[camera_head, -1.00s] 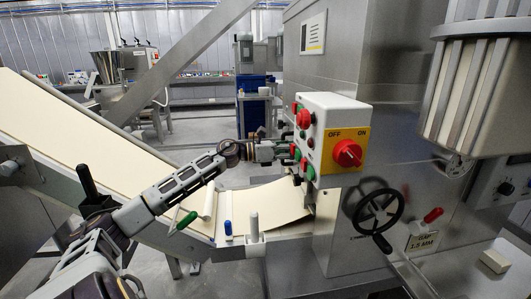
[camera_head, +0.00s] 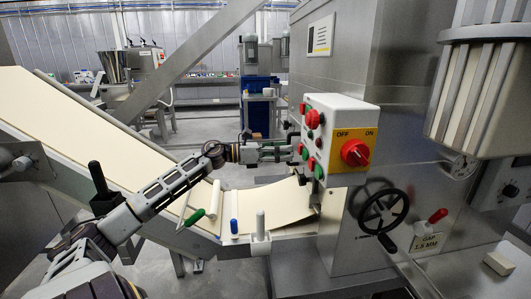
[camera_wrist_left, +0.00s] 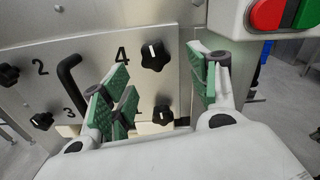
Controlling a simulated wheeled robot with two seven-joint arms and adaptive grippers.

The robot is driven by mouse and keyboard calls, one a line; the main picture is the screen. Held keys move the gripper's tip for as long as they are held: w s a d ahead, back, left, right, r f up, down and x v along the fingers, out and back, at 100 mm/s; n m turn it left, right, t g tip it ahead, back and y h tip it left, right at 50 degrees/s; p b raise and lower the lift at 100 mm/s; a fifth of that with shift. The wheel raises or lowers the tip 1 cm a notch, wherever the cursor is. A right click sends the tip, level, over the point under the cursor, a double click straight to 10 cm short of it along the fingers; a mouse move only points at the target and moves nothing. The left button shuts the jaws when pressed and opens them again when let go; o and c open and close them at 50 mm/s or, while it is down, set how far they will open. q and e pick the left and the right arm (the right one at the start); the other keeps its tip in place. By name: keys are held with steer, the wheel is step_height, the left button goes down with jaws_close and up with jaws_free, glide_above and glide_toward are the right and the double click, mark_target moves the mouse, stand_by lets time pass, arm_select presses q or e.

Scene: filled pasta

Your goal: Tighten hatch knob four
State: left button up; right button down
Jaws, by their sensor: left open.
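In the left wrist view, knob four (camera_wrist_left: 155,56) is a black lobed knob with a white mark, right of the printed 4 on a metal hatch panel (camera_wrist_left: 100,30). My left gripper (camera_wrist_left: 155,88) is open and empty, its green-padded fingers below and to either side of knob four, apart from it. In the head view, my left gripper (camera_head: 284,150) reaches to the left side of the white control box (camera_head: 340,110); its tips are partly hidden there. Knob four does not show in the head view. My right gripper is not in view.
In the wrist view, knob two (camera_wrist_left: 8,74), knob three (camera_wrist_left: 41,121), another black knob (camera_wrist_left: 163,114) and a black handle (camera_wrist_left: 70,72) sit on the panel. A box with red and green buttons (camera_wrist_left: 268,14) hangs at top right. The conveyor (camera_head: 90,115) lies beneath my arm.

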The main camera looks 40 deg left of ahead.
arm_select(q)
steer(key=shift+w+a+v, duration=0.1)
steer(key=shift+a+v, duration=0.05)
steer(key=shift+v, duration=1.1)
steer(key=shift+w+a+v, duration=0.1)
steer(key=shift+w+v, duration=0.05)
steer(key=shift+v, duration=1.05)
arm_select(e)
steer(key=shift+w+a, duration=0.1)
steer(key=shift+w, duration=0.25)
